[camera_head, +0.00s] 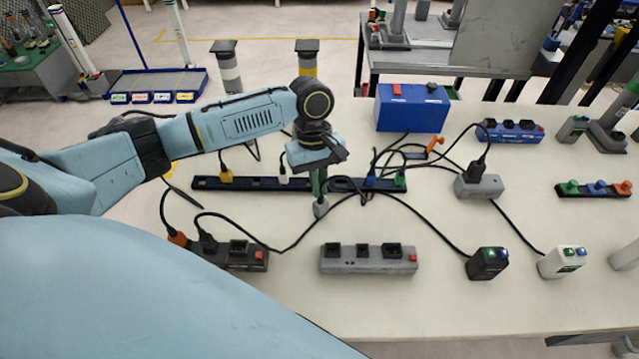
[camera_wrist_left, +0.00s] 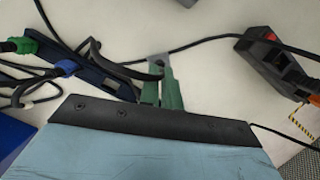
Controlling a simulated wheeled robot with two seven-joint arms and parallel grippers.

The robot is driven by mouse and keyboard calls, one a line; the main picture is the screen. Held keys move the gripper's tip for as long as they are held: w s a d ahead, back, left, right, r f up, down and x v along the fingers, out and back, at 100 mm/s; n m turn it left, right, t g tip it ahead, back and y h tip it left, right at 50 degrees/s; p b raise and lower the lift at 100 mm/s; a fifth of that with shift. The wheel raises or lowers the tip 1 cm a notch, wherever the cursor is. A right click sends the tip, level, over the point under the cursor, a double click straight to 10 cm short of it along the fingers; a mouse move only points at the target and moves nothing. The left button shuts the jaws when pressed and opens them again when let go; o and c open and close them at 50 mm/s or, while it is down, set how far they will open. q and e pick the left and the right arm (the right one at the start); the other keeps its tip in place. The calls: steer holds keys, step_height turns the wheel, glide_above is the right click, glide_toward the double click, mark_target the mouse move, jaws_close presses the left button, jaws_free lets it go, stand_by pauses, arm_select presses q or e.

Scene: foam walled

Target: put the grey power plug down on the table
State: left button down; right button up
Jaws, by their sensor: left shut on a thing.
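My left gripper (camera_head: 319,186) points down over the table (camera_head: 450,305), its green fingers shut on the grey power plug (camera_head: 321,208). The plug shows just below the fingertips, close over the tabletop between the dark blue strip and the grey power strip. I cannot tell if it touches the table. In the left wrist view the green fingers (camera_wrist_left: 161,88) hold the plug (camera_wrist_left: 157,64), mostly hidden between them. My right gripper is not in view.
A dark blue strip (camera_head: 240,184) with coloured plugs lies behind the gripper. A black power strip (camera_head: 236,256) and a grey power strip (camera_head: 367,260) lie in front. Black cables cross the table nearby. A blue box (camera_head: 411,110) stands at the back.

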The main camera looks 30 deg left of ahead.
arm_select(q)
steer(key=c, duration=1.6)
jaws_free()
steer(key=shift+w+r, duration=0.1)
steer(key=shift+r, duration=0.2)
steer(key=p+v, duration=0.1)
steer(key=v, duration=1)
steer(key=shift+r+p, duration=0.3)
steer(key=shift+p, duration=0.1)
